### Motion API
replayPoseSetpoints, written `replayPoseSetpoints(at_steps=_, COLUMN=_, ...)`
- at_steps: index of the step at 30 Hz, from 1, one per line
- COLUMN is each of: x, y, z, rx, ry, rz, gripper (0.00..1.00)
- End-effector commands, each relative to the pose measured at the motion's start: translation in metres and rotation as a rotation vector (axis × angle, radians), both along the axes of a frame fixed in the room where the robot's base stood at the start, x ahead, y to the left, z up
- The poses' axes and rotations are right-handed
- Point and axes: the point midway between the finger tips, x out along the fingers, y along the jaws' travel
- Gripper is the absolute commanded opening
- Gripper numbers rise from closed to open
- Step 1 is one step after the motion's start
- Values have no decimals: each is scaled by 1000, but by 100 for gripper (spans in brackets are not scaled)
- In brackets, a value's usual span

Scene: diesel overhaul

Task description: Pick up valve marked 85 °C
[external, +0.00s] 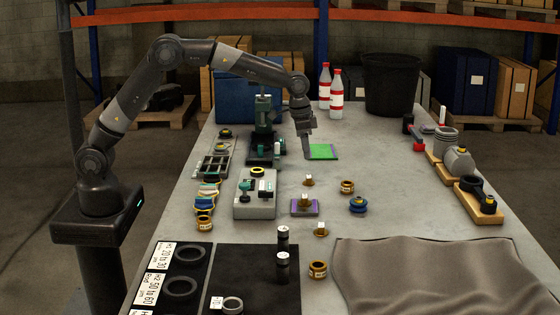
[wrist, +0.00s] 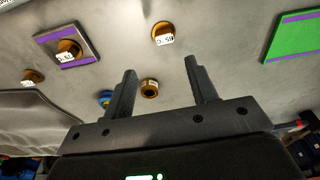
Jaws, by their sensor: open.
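A brass valve (wrist: 163,30) with a white tag stands on the bare table; its tag appears upside down and seems to read 85 °C. In the external view this valve (external: 308,181) is between the green pad and the purple-edged pad. A second tagged valve (wrist: 68,50) sits on the purple-edged pad (wrist: 86,37); its tag is hard to read. A third valve (wrist: 32,76) is farther left, its tag unreadable. My gripper (wrist: 165,88) is open and empty. In the external view my gripper (external: 307,154) is above the table by the green pad, short of the first valve.
The green pad (external: 323,151) lies beside my gripper. A brass ring (external: 346,187) and a blue ring part (external: 357,204) lie to the right. A grey fixture block (external: 255,207) and a green-topped machine (external: 263,130) stand left. A crumpled cloth (external: 440,275) covers the front right.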

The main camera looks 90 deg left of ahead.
Motion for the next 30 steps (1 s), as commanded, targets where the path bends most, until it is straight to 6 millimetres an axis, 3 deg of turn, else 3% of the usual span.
replayPoseSetpoints(at_steps=6, x=4, y=1, z=-35, rx=0, ry=3, rz=0, gripper=53)
replayPoseSetpoints(at_steps=14, x=6, y=2, z=-52, rx=0, ry=2, rz=1, gripper=53)
replayPoseSetpoints(at_steps=23, x=9, y=9, z=-93, rx=0, ry=2, rz=1, gripper=53)
replayPoseSetpoints(at_steps=30, x=11, y=9, z=-98, rx=0, ry=0, rz=1, gripper=53)
